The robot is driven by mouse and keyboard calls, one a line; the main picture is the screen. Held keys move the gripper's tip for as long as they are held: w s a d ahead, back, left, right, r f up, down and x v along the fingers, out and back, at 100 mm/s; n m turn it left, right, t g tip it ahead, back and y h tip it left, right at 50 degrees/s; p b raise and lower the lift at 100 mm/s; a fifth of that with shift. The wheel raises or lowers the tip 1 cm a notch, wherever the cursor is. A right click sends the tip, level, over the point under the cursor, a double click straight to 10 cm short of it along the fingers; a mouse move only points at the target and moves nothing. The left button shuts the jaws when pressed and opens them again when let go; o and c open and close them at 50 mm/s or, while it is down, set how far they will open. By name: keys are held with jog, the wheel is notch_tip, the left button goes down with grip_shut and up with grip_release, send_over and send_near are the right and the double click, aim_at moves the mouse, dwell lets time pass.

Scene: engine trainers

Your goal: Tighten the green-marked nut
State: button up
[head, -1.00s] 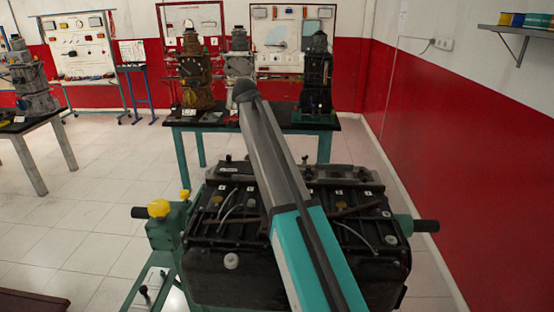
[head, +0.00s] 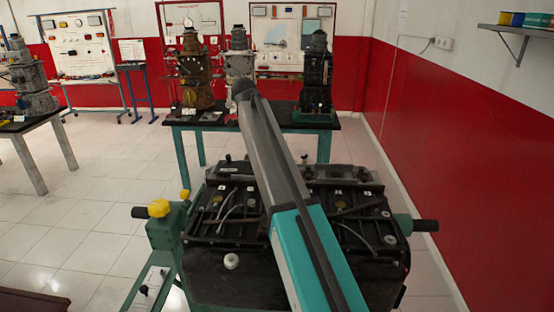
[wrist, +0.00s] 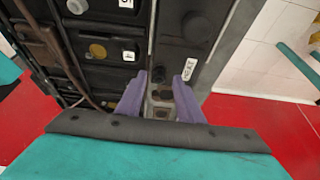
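The dark engine unit (head: 235,270) stands on a green stand in the head view, with its top partly hidden behind my arm. In the wrist view, its dark top face (wrist: 180,50) lies beyond the fingers. My gripper (wrist: 160,77) shows two purple fingers spread apart, so it is open. A small dark round part and a greyish metal piece (wrist: 161,112) show in the gap between the fingers; I cannot tell whether the fingers touch them. I cannot make out a green mark on any nut in either view. The gripper is not visible in the head view.
The wrist view shows numbered labels, a brass-coloured round cap (wrist: 97,51) and a dark cable left of the fingers. A yellow knob (head: 159,208) sits left of the engine. A table (head: 185,150) with more engines stands behind. A red-and-white wall (head: 470,170) is at right.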

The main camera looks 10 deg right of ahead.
jog(key=p+v, duration=0.6)
jog(key=v, duration=0.1)
jog(key=shift+p, duration=0.4)
dwell(0.6)
